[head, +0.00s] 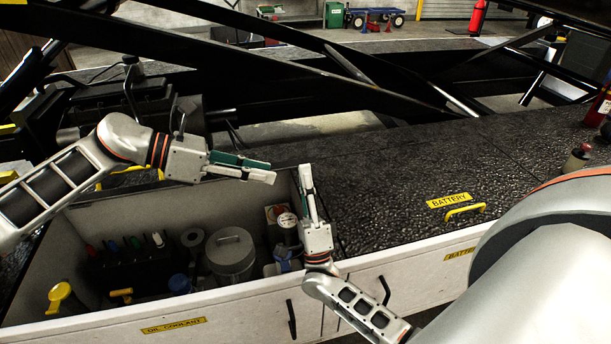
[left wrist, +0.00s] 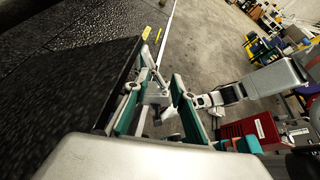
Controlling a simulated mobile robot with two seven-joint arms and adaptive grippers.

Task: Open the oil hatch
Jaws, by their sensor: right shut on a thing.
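The oil hatch (head: 130,214) appears raised at the back of the open compartment, its pale underside facing me. A yellow handle (head: 132,170) shows at its top edge. A yellow OIL COOLANT label (head: 174,326) is on the compartment front. My right gripper (head: 307,180) is shut on the hatch's right edge, fingers pointing up; the exact contact is hard to see. My left gripper (head: 272,171) is open and empty by the hatch's upper right edge. In the left wrist view its teal-padded fingers (left wrist: 158,100) stand apart beside a dark, textured panel (left wrist: 75,65).
The compartment holds a metal canister (head: 230,255), a gauge (head: 287,220) and several coloured caps. To the right, the dark deck bears a BATTERY label (head: 450,200) and yellow handle (head: 465,210). Dark beams (head: 270,60) cross behind.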

